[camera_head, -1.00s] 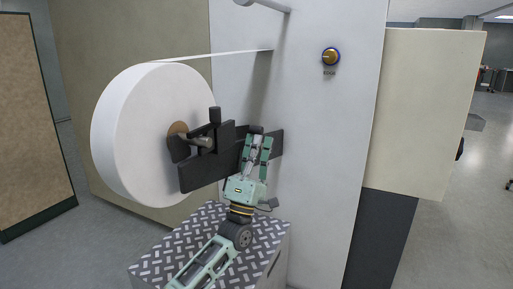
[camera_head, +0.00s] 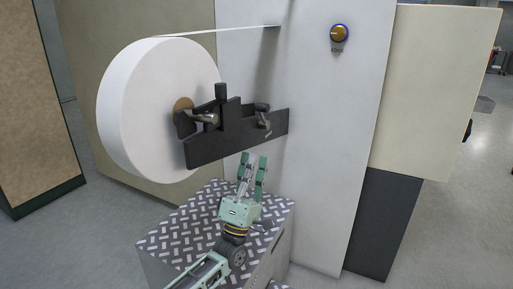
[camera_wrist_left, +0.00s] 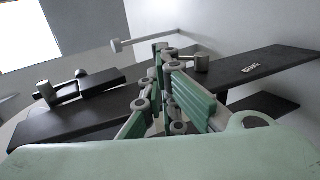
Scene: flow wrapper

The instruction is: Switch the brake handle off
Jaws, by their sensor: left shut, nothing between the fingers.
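The brake handle (camera_head: 263,117) is a small dark lever with a knob at the right end of a black plate (camera_head: 230,142) on the white machine. In the left wrist view a short knob (camera_wrist_left: 202,64) stands beside the white BRAKE label (camera_wrist_left: 251,69). My left gripper (camera_head: 254,162) is below the plate's right part, apart from the brake handle in the head view. Its green fingers (camera_wrist_left: 165,65) are shut and empty. My right gripper is in neither view.
A large white film roll (camera_head: 145,110) sits on a spindle with another lever (camera_head: 206,118) to the left. A patterned step box (camera_head: 185,222) is under my left arm.

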